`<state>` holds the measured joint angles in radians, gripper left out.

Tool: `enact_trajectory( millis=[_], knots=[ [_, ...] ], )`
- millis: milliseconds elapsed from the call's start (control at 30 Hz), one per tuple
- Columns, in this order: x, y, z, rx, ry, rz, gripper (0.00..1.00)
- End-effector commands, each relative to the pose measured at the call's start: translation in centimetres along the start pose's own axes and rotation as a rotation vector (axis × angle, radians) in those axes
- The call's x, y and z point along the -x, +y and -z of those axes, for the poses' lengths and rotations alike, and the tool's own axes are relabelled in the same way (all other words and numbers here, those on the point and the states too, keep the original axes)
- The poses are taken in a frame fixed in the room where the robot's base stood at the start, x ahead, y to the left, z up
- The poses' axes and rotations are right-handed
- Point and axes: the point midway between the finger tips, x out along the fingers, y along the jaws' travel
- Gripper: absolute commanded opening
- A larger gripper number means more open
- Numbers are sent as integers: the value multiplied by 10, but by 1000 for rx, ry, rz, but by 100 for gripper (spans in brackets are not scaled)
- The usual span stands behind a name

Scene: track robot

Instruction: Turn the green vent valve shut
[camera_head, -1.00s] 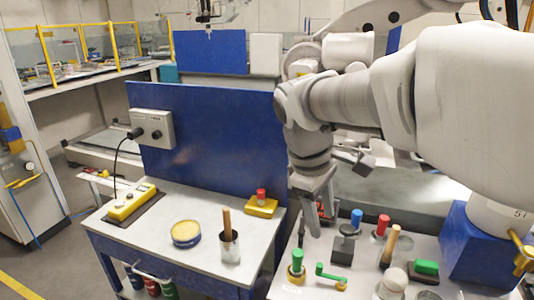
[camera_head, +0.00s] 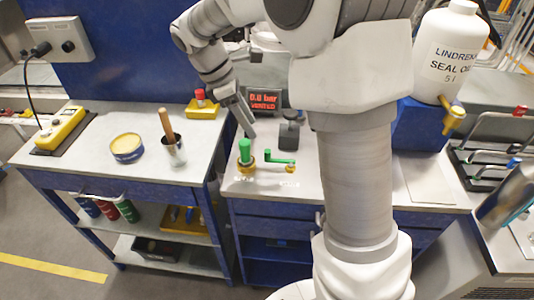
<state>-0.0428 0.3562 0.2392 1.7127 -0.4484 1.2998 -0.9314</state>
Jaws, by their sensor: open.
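The green vent valve has a green lever handle (camera_head: 280,157) lying level across the picture, with a brass body (camera_head: 291,168) under its right end. It is on the grey right-hand bench top. Left of it stands an upright green cylinder on a brass base (camera_head: 246,152). A small display (camera_head: 264,100) behind them reads "0.0 bar VENTED" in red. My gripper (camera_head: 247,128) points down above and behind the green cylinder, left of the valve handle. It is open, holds nothing visible, and appears apart from the handle.
A black block with a knob (camera_head: 289,131) stands behind the valve. A white oil bottle (camera_head: 454,50) stands on a blue box at right. The left bench holds a yellow tin (camera_head: 127,146) and a brush pot (camera_head: 173,150).

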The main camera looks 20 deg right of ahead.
Motion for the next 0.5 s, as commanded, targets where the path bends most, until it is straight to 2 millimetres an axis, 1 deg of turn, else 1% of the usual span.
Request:
enact_trajectory(
  millis=[33, 200, 400, 500],
  knots=[
    [-15, -1, 0, -1, -1, 4, 53],
    [-53, -1, 0, 0, -2, 5, 53],
    [-91, -1, 0, -1, -1, 4, 53],
    [-104, 0, 0, -1, 0, 2, 53]
  ],
)
